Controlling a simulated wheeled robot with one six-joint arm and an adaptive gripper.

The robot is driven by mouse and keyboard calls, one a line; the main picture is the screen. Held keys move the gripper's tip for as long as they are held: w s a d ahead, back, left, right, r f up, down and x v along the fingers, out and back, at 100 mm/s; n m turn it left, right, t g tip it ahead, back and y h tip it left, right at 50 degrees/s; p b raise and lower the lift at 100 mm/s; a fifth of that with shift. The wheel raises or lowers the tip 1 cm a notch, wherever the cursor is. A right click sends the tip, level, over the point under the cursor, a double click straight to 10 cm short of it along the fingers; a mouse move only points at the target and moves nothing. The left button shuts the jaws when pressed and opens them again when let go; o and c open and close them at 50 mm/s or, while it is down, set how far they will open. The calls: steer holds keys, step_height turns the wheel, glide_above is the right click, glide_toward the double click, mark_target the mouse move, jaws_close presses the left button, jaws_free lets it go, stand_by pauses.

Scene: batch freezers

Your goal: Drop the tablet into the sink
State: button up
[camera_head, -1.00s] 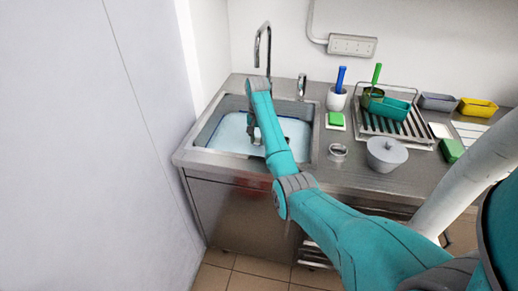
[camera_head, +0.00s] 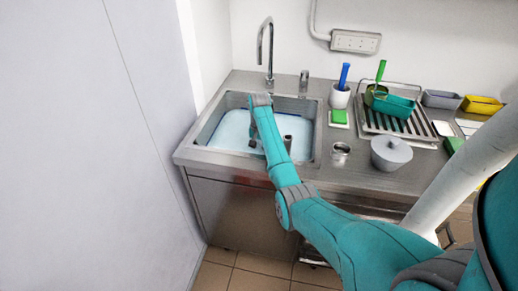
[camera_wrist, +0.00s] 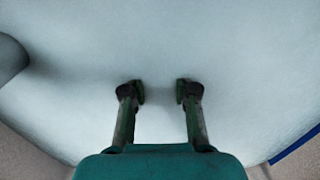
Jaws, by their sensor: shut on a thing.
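The sink (camera_head: 219,104) is a steel basin with a pale blue-white inside, set at the left end of the counter. My arm reaches over it from the front. In the head view the arm covers most of my gripper. In the wrist view both fingers of my gripper (camera_wrist: 160,92) point at the pale sink surface, with a gap between their tips. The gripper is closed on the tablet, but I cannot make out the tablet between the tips.
A grey standing pipe (camera_head: 287,142) rises in the sink right of my arm. A tall faucet (camera_head: 266,42) stands behind. A wall panel (camera_head: 90,150) borders the left.

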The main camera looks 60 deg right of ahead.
steer(key=shift+f, duration=0.3)
steer(key=o, duration=0.9)
steer(key=shift+o, duration=0.2)
